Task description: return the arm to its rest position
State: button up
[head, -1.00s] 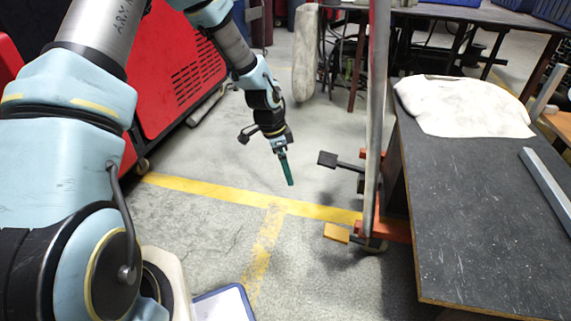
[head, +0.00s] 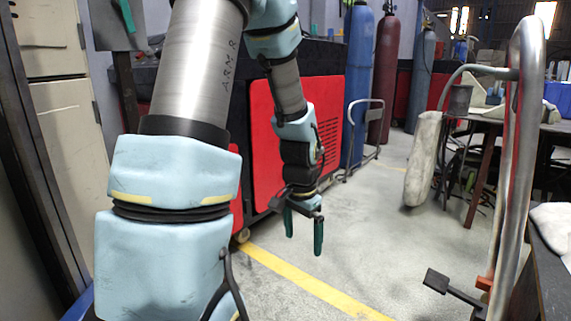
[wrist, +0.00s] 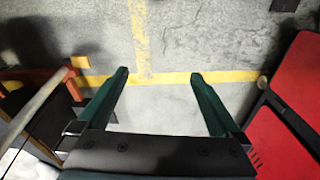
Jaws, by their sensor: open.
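My gripper (head: 303,232) hangs pointing down at the end of my arm in the head view, in front of the red machine and above the grey floor. Its two green fingers are apart with nothing between them. In the wrist view my gripper (wrist: 158,85) is also open and empty, with bare floor and a yellow line beyond the fingertips. My arm is bent, its upper part large at the left of the head view.
A red machine cabinet (head: 262,130) stands behind my arm. Blue (head: 357,80) and dark red (head: 385,75) gas cylinders stand beyond it. A metal post (head: 520,150) and dark bench edge are at the right. The floor (head: 350,240) between is clear.

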jog(key=s+a+r+n, duration=0.3)
jog(key=a+n, duration=0.1)
jog(key=a, duration=0.2)
jog(key=s+a+r+n, duration=0.3)
jog(key=s+a+n, duration=0.1)
jog(key=a, duration=0.1)
notch_tip(320, 180, up, 31)
jog(key=p, duration=3.1)
jog(key=shift+w+t, duration=0.2)
jog(key=shift+t, duration=0.2)
jog(key=shift+f, duration=0.1)
